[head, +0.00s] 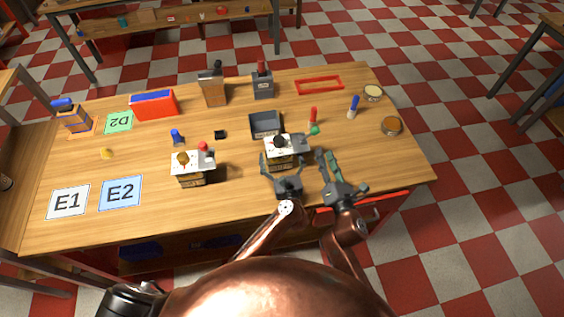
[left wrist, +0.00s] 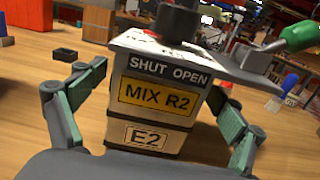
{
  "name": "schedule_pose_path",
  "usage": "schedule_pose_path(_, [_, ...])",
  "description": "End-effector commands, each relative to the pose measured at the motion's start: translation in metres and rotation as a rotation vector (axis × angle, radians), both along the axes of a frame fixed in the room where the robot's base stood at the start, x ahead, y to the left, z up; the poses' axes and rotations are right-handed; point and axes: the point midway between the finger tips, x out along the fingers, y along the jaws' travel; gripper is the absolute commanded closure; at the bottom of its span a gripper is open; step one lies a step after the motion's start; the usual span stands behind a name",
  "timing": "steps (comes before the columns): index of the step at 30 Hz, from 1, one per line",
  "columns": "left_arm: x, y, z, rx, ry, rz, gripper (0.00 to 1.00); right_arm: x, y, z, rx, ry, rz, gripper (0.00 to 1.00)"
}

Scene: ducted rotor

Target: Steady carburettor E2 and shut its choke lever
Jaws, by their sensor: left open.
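Carburettor E2 (head: 280,154) stands upright near the table's front edge, right of centre. In the left wrist view its white body carries an E2 label (left wrist: 146,137), a yellow MIX R2 label and a SHUT OPEN plate (left wrist: 168,71). Its metal choke lever, with a green handle (left wrist: 301,36), points right, on the OPEN side; the handle also shows in the head view (head: 315,131). My left gripper (head: 282,162) is open, its fingers on either side of E2's body; whether either pad touches is unclear. My right gripper (head: 342,170) is open and empty, just right of E2.
Another carburettor (head: 189,172) stands to the left. E1 (head: 68,202) and E2 (head: 121,193) mats lie at front left. The table's front right is mostly clear.

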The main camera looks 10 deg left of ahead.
Motion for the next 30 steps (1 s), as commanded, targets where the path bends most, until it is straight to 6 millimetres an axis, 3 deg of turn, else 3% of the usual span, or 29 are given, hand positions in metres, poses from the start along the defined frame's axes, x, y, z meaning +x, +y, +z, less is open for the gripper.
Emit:
schedule_pose_path(13, [0.0103,0.0052,-0.0001,0.000,0.000,0.001,0.11,0.0000,0.0002,0.0000,0.000,0.000,0.000,0.71])
schedule_pose_path(30, [0.0101,0.0047,-0.0002,0.001,0.000,0.000,0.50,0.0000,0.0000,0.0000,0.000,0.000,0.000,0.71])
